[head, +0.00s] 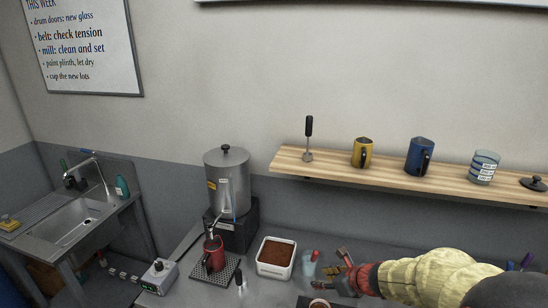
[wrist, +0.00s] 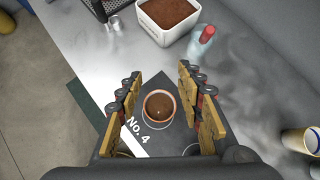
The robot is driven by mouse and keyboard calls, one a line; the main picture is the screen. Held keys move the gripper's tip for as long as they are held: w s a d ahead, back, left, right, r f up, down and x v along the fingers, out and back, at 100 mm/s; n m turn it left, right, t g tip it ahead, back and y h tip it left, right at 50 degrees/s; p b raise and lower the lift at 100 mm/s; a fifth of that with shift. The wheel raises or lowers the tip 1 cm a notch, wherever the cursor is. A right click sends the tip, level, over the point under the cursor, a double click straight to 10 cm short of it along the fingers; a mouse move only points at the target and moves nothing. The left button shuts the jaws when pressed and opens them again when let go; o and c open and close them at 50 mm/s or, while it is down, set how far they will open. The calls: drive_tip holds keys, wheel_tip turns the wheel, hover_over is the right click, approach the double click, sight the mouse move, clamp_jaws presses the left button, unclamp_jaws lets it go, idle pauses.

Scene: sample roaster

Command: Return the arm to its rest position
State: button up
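My gripper (head: 340,263) is at the lower right of the head view, above the steel counter. My arm (head: 430,275) reaches in from the right in a cream knitted sleeve. In the wrist view my gripper (wrist: 158,78) has its two yellow-padded fingers spread apart with nothing between the pads. Below and between them is a small round cup (wrist: 159,107) of brown contents, apart from the fingers. It stands on a dark mat marked "No. 4" (wrist: 185,135). The cup also shows at the bottom edge of the head view (head: 319,303).
A white tub of brown grounds (head: 275,258) and a clear beaker with a red-topped item (head: 309,268) stand close to my gripper. A steel urn (head: 227,185) and red mug (head: 213,254) are left. A shelf (head: 400,184) with mugs hangs above my arm.

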drive_tip(key=s+a+r+n+g, duration=0.2)
drive_tip(key=s+n, duration=0.7)
drive_tip(key=n, duration=0.1)
drive_tip(key=s+a+r+n+g, duration=0.2)
drive_tip(key=s+n+g, duration=0.1)
drive_tip(key=s+n, duration=0.6)
drive_tip(key=s+d+r+n+t+h+b, duration=0.2)
drive_tip(key=s+d+r+n+t+h, duration=0.1)
drive_tip(key=s+r+n, duration=0.7)
drive_tip(key=shift+s+d+r+h+b, duration=0.35)
drive_tip(key=shift+s+d+r+h, duration=0.45)
drive_tip(key=shift+r, duration=0.6)
